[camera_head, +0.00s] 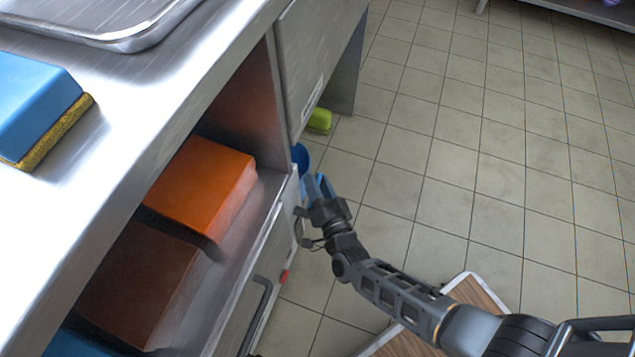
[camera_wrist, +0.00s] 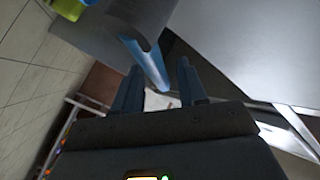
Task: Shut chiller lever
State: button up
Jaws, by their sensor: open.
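A blue lever (camera_wrist: 147,62) shows in the wrist view, running down from a grey rounded part (camera_wrist: 115,25). A blue piece (camera_head: 300,157), which looks like this lever, shows in the head view at the front edge of the steel unit. My gripper (camera_head: 320,184) is open beside it, low in front of the unit. In the wrist view, the lever's lower end reaches between the two fingertips of my gripper (camera_wrist: 158,72); I cannot tell whether either finger touches it. The lever's mounting is mostly hidden in the head view.
The steel counter (camera_head: 150,110) fills the left, bearing a blue sponge (camera_head: 40,105) and a metal tray (camera_head: 110,25). Orange boxes (camera_head: 200,185) sit on the shelf below. A dark handle (camera_head: 257,315) is on the lower front. Tiled floor (camera_head: 480,140) is open to the right.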

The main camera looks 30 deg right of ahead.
jog(key=shift+w, duration=0.35)
jog(key=shift+c, duration=0.4)
grip_shut()
